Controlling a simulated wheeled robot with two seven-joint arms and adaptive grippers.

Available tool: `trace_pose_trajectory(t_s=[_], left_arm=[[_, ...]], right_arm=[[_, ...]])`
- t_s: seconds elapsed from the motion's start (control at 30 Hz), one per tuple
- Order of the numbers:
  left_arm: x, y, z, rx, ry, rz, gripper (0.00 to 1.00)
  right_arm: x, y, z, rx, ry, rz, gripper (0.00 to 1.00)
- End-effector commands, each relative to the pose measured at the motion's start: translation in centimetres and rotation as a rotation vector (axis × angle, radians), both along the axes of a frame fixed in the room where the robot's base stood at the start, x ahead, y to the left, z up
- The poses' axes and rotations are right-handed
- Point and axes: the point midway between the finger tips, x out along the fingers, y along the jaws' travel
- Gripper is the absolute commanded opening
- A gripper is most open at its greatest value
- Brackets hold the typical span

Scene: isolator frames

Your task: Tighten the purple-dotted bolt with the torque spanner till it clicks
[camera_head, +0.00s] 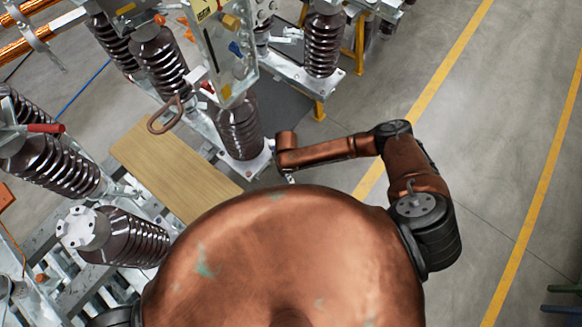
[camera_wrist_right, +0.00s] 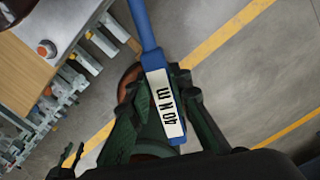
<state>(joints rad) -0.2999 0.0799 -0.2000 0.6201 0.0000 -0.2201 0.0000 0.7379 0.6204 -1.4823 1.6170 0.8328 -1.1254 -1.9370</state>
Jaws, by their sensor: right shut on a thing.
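The torque spanner (camera_wrist_right: 146,28) is blue, with a white label reading 40 N m. In the right wrist view it runs from the top edge down between the dark green fingers of my right gripper (camera_wrist_right: 160,103), which is shut on it. The spanner's far end is beyond the top edge. In the head view my right arm reaches left towards the foot of a brown ribbed insulator; its gripper and the spanner cannot be made out there. I cannot make out a purple dot on any bolt. My left gripper is in neither view.
A wooden board (camera_head: 165,165) lies among metal frames and insulators (camera_head: 240,128) at left. In the right wrist view, a bolt with an orange-red top (camera_wrist_right: 46,49) sits on a metal plate at upper left.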

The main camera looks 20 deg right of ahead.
Motion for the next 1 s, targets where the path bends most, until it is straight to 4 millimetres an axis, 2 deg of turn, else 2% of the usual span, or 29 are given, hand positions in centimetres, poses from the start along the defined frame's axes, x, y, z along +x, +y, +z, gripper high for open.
trace_pose_trajectory(t_s=[0.03,0.43,0.57,1.0], left_arm=[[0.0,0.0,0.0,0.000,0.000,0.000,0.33],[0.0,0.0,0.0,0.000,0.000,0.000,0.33],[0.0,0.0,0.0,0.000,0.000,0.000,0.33],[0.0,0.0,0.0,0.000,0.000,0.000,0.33]], right_arm=[[0.2,0.7,0.2,0.006,-0.004,-0.024,0.00],[0.4,4.0,0.2,0.007,-0.005,-0.240,0.00],[0.5,3.7,0.5,0.005,-0.008,-0.234,0.00],[0.4,3.6,3.5,0.003,-0.006,-0.231,0.00]])
